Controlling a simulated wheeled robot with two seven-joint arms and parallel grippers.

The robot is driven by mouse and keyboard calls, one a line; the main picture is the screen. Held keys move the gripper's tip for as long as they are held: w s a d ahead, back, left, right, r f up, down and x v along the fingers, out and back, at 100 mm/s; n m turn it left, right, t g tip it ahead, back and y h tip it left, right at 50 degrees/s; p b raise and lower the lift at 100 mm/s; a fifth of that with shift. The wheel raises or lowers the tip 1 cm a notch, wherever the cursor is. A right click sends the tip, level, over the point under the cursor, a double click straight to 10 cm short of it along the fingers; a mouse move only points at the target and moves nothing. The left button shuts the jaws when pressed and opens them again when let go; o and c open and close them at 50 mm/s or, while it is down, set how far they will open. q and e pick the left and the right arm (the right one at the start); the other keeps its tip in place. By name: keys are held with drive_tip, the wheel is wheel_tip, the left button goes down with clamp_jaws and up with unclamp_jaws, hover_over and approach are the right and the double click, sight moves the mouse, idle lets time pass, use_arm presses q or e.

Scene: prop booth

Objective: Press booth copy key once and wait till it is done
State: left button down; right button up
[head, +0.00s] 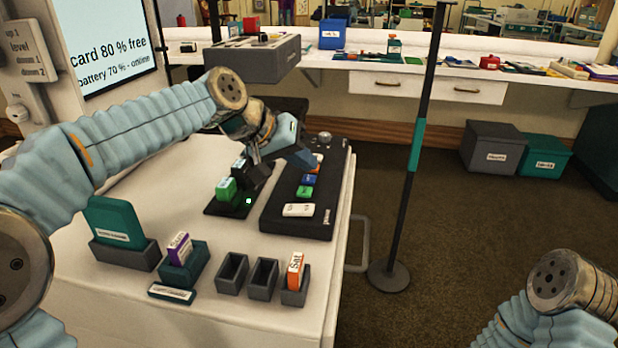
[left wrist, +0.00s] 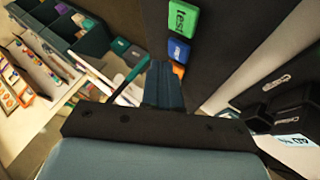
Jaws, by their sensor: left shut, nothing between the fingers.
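A black key panel (head: 285,218) lies on the white table. It bears a white key (head: 298,210), a green key (head: 305,192), a blue key (head: 309,180) and an orange key, partly hidden by my gripper. In the left wrist view the green key (left wrist: 183,18) reads "test"; the blue key (left wrist: 178,50) and orange key (left wrist: 178,70) follow it. I cannot read which is the copy key. My left gripper (head: 308,163) is shut and empty over the far part of the panel, its fingertips near the orange key; contact cannot be told. My right gripper is out of view.
Left of the panel is a dark plate (head: 222,210) with a green block (head: 226,189) and a lit green dot. Small card holders (head: 232,273) stand along the near table edge. A screen (head: 115,45) reads "card 80 % free". A pole (head: 414,160) stands to the right.

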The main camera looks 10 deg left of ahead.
sight(304, 178)
use_arm(q)
drive_tip(key=shift+f, duration=0.4)
drive_tip(key=shift+f+b, duration=0.4)
drive_tip(key=shift+b, duration=0.15)
drive_tip(key=shift+r, duration=0.1)
idle(0.5)
drive_tip(key=shift+r+p, duration=0.75)
drive_tip(key=shift+p, duration=0.05)
wheel_tip(304, 178, up, 5)
drive_tip(key=p, duration=0.4)
idle(0.5)
